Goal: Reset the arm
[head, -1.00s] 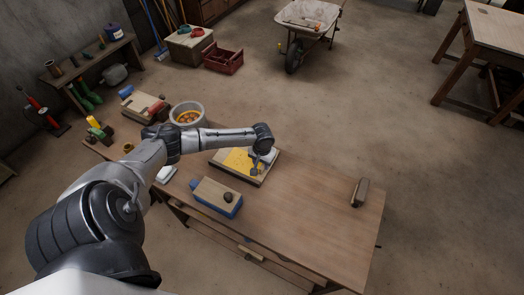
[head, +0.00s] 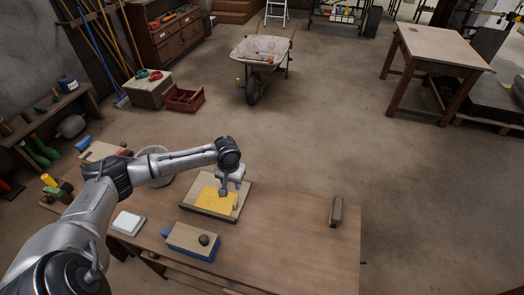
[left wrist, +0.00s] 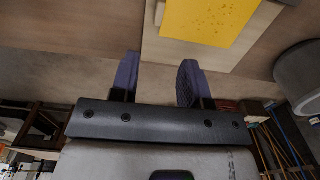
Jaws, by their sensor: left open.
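My left arm (head: 105,190) comes in from the left and reaches over the workbench (head: 285,235). My left gripper (head: 230,198) hangs down above a wooden board (head: 240,188) with a yellow sheet (head: 212,201) on it. In the left wrist view the two dark fingers of my left gripper (left wrist: 157,78) stand apart with nothing between them. The yellow sheet (left wrist: 205,20) and the pale board (left wrist: 262,25) show beyond the fingertips there. Whether the fingers touch the board cannot be told. My right gripper is not in view.
A round bucket (head: 153,158) is partly behind my arm.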

